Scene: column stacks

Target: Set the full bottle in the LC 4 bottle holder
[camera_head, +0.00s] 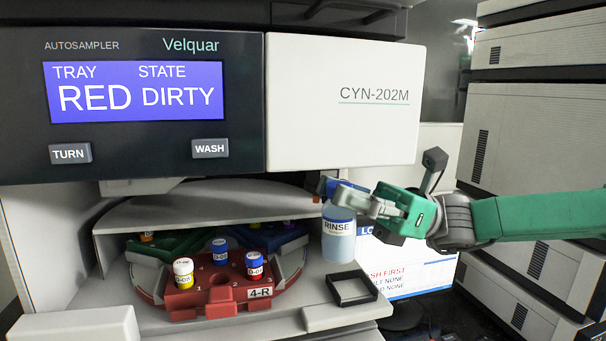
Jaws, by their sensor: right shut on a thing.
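A bottle (338,248) with a RINSE label and a pale blue lower part is at the right side of the autosampler's deck. My right gripper (345,200) comes in from the right and is shut on it at the blue cap. The bottle is upright; whether its base touches the deck I cannot tell. A black square frame (373,296) that looks like a bottle holder sits empty on the deck, in front of the bottle and slightly right. I see no holder marked LC 4. My left gripper is not in view.
A red tray (215,296) marked 4-R with several capped vials is left of the bottle, with green and blue trays behind. The autosampler's panel (135,95) reads TRAY RED, STATE DIRTY. A partly hidden sign (415,270) and stacked grey modules (545,120) stand right.

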